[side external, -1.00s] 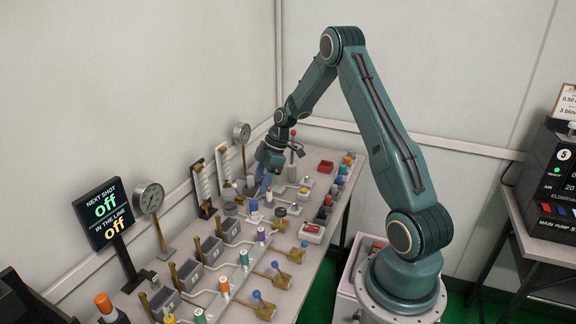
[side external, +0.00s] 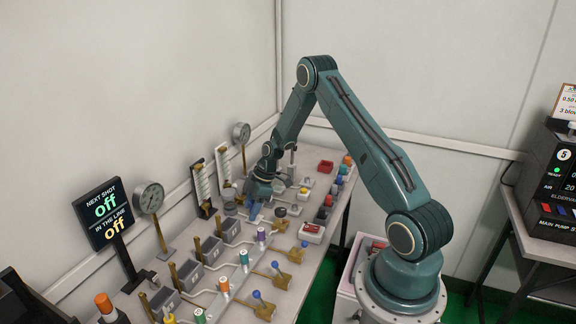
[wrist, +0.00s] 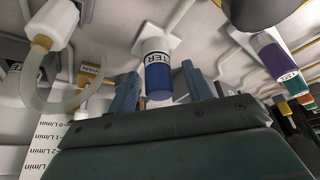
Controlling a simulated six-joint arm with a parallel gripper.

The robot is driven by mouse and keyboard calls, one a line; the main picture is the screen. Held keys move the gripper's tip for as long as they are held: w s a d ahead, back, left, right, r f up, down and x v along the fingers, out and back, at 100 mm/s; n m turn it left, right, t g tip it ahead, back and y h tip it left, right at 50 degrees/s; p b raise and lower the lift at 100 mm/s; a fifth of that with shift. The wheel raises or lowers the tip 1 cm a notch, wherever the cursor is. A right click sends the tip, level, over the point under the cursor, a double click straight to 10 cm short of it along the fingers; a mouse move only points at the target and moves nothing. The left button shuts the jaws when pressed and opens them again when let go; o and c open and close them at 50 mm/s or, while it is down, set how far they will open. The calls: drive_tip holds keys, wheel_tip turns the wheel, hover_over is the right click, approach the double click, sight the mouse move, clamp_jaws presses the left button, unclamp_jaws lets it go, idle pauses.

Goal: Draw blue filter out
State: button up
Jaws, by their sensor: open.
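The blue filter (wrist: 158,78), a cylinder with a white cap and a dark label band, shows in the middle of the wrist view. It is fixed at a white fitting. My gripper (wrist: 160,84) is open, with one blue finger on each side of the filter. A gap shows on the left; whether the right finger touches it I cannot tell. In the side view my gripper (side external: 254,211) is low over the bench at the filter row, and it largely hides the blue filter there.
Purple (side external: 262,235), green (side external: 244,258) and orange (side external: 224,285) filters stand nearby in the row. Brass valves with blue knobs (side external: 280,267) lie to their right. Glass flow tubes (side external: 201,185) and a gauge (side external: 149,197) stand along the back.

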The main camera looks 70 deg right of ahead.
sight(251, 202)
clamp_jaws()
idle(0.4)
drive_tip(key=shift+r, duration=0.4)
drive_tip(key=shift+r, duration=0.35)
drive_tip(key=shift+r, duration=0.35)
drive_tip(key=shift+r, duration=0.35)
drive_tip(key=shift+r, duration=0.35)
drive_tip(key=shift+r, duration=0.35)
